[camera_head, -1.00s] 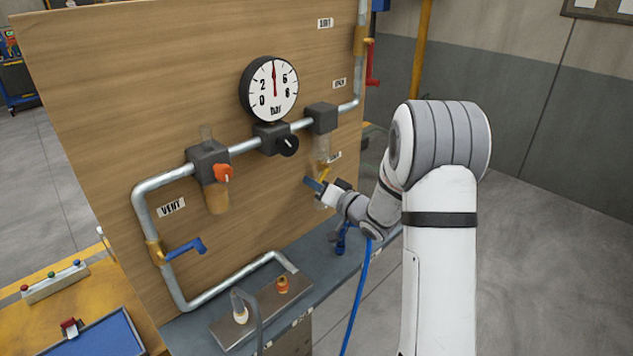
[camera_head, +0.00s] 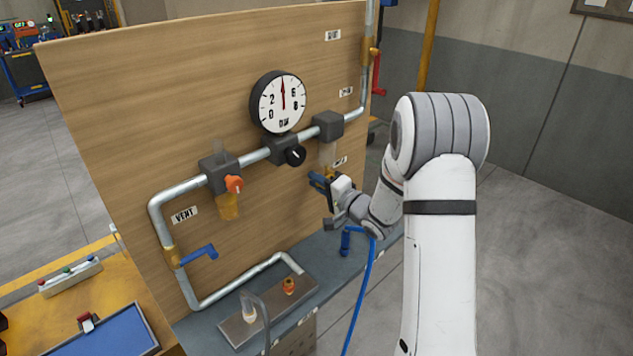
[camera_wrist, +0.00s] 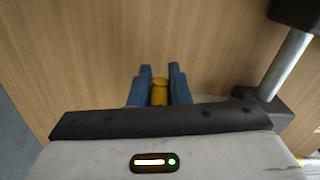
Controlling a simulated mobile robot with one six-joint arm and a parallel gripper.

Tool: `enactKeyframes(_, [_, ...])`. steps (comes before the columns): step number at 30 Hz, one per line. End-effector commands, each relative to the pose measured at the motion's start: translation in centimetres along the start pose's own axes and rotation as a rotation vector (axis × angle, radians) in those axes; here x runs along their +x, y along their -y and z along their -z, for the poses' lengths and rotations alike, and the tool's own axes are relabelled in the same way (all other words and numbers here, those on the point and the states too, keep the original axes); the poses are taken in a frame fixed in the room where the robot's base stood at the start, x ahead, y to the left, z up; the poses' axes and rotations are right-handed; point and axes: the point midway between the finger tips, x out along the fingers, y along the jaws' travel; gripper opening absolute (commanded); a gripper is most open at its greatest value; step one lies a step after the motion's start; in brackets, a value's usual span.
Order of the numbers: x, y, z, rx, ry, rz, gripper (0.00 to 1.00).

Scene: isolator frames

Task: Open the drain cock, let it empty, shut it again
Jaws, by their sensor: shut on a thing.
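My gripper (camera_head: 318,181) is at the lower right of the wooden panel, just below a clear bowl (camera_head: 327,154) that hangs under a grey block. In the wrist view, its two blue fingers (camera_wrist: 158,90) stand on either side of a yellow, rounded piece that looks like the drain cock (camera_wrist: 160,94). The gripper is shut on it. In the head view, only a little yellow of the cock (camera_head: 330,172) shows above the gripper; the wrist hides the rest. Any liquid in the bowl is too small to tell.
The pressure gauge (camera_head: 279,102) has its needle near upright. A black knob (camera_head: 295,156), an orange knob (camera_head: 234,184) over an amber bowl (camera_head: 228,206), and a blue lever (camera_head: 200,254) stick out from the panel. A blue hose (camera_head: 362,295) hangs below my arm.

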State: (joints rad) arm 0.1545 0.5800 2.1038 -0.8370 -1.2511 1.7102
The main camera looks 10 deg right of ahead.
Motion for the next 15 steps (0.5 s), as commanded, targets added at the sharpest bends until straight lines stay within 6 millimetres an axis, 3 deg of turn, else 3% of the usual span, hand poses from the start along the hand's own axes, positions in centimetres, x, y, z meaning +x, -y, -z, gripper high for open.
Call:
enactKeyframes(14, [0.04, 0.28, 0.16, 0.012, -0.002, 0.004, 0.0])
enactKeyframes(15, [0.04, 0.29, 0.16, 0.012, -0.002, 0.004, 0.17])
